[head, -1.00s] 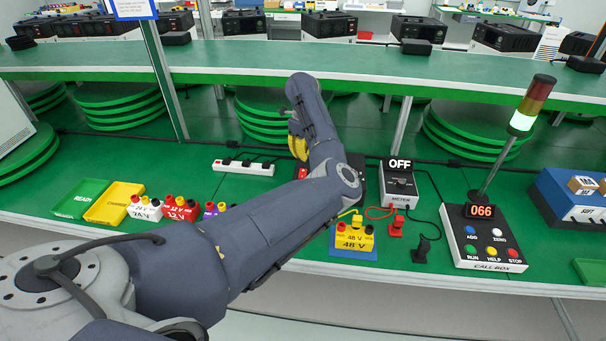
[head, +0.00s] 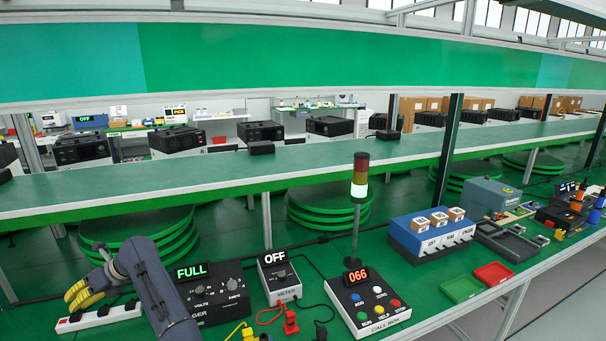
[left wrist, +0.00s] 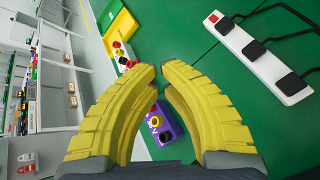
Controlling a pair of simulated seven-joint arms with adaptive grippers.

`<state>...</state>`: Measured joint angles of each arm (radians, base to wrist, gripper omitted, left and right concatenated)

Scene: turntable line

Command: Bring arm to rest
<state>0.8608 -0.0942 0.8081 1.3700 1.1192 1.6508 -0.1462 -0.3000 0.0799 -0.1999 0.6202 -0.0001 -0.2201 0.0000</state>
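My left gripper (head: 70,301) is at the left edge of the head view, above the bench beside the white power strip (head: 98,316). In the left wrist view its two yellow fingers (left wrist: 158,70) bow outward and their tips come almost together, with nothing held between them. The power strip also shows in the left wrist view (left wrist: 258,58), apart from the fingers. A purple block (left wrist: 160,125) shows on the bench behind the fingers. My left forearm covers part of the charger (head: 212,294), which reads FULL. My right arm and gripper are out of view.
The meter (head: 280,280) reads OFF. The call box (head: 368,305) with its lamp tower (head: 360,178) reads 066. A blue box (head: 430,236) and the green and red trays (head: 461,288) lie further right. A raised green shelf (head: 300,165) runs behind.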

